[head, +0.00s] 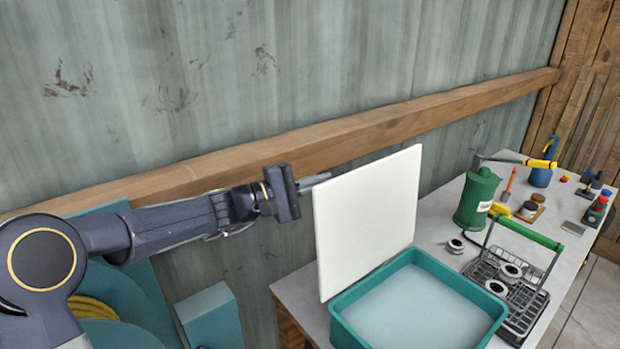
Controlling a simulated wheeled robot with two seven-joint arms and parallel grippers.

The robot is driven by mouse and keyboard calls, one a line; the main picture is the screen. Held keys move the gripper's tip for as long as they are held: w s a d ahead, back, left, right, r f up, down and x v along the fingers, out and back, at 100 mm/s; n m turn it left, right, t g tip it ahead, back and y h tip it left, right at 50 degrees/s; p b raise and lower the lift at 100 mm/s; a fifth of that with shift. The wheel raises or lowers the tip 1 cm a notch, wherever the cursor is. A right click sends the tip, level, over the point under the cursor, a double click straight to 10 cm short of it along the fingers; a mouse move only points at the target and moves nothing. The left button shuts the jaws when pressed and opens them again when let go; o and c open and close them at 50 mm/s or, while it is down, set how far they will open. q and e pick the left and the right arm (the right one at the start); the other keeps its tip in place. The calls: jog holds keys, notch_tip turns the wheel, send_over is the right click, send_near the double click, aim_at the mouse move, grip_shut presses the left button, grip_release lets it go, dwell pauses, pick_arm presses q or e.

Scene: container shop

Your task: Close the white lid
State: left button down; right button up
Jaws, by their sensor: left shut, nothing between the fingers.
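The white lid (368,218) stands open and nearly upright along the left side of the teal box (428,258). The box is open at the top and shows a plain pale inside. My left gripper (315,181) is shut and empty, with its fingertips at the lid's upper left edge. I cannot tell whether they touch the lid or are slightly apart from it. My right gripper is not in view.
The box stands on a grey table (440,215). To its right are a black wire basket (520,312) with a green handle, a green canister (476,200) and several small tools. A wooden rail (300,150) runs along the wall behind.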

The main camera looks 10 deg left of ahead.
pick_arm(q)
jog(key=p+x, duration=0.1)
jog(key=x, duration=0.4)
jog(key=shift+w+d, duration=0.2)
jog(key=shift+d, duration=0.05)
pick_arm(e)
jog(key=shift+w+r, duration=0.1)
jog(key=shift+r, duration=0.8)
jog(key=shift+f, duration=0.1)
